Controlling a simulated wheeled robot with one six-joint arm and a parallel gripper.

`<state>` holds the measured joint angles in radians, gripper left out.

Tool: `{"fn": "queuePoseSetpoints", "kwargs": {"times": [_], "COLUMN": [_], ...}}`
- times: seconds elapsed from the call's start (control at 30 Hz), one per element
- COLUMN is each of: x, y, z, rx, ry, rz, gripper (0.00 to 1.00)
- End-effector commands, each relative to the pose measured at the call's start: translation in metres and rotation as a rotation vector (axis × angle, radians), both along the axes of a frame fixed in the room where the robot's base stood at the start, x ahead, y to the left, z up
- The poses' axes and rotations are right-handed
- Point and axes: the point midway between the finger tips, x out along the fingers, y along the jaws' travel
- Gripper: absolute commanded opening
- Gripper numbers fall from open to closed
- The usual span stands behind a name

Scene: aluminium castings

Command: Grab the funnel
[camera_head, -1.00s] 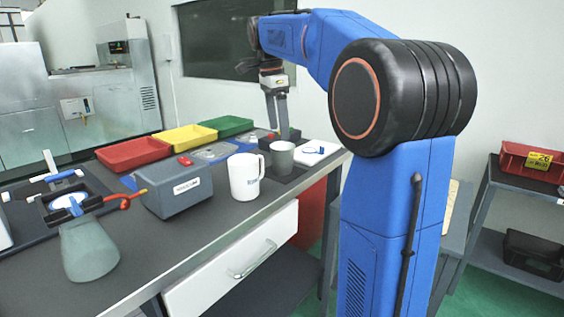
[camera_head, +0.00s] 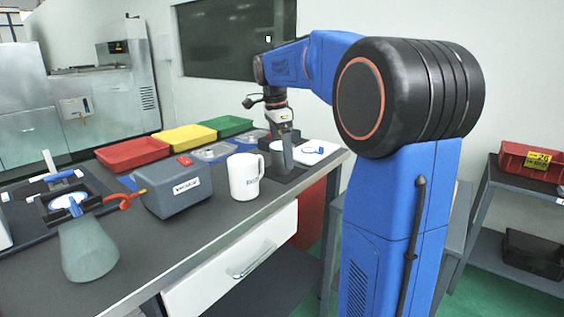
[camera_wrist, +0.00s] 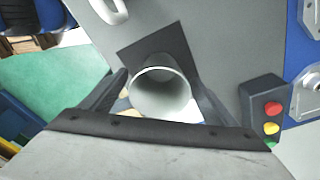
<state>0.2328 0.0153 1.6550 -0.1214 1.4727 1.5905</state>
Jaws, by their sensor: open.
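A grey, open-topped tapered vessel (camera_head: 275,159), which looks like the funnel, stands on a dark mat at the bench's right end. In the wrist view its round rim and hollow pale inside (camera_wrist: 160,92) show between the fingers. My gripper (camera_head: 286,148) is pointed down at it, and one finger overlaps its side in the head view. The gripper (camera_wrist: 163,97) is open, with a finger on either side of the vessel. I cannot tell whether they touch it. A translucent grey cone-shaped body (camera_head: 88,250) stands at the near left, wide end down.
A white mug (camera_head: 244,177) stands just left of the vessel. A grey box (camera_head: 172,190) is farther left. Red (camera_head: 132,153), yellow (camera_head: 184,137) and green (camera_head: 228,125) trays line the back. A button box (camera_wrist: 262,108) is close to the right finger in the wrist view.

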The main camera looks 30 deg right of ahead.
Motion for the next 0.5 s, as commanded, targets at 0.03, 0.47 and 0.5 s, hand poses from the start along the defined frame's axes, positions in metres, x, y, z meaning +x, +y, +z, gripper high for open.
{"fn": "queuePoseSetpoints", "kwargs": {"times": [0.03, 0.47, 0.5], "x": [0.0, 0.0, 0.0], "y": [0.0, 0.0, 0.0], "z": [0.0002, 0.0006, 0.0007], "rx": [0.0, 0.0, 0.0], "ry": [0.0, 0.0, 0.0], "rz": [0.0, 0.0, 0.0], "gripper": [0.81, 0.34, 0.34]}}
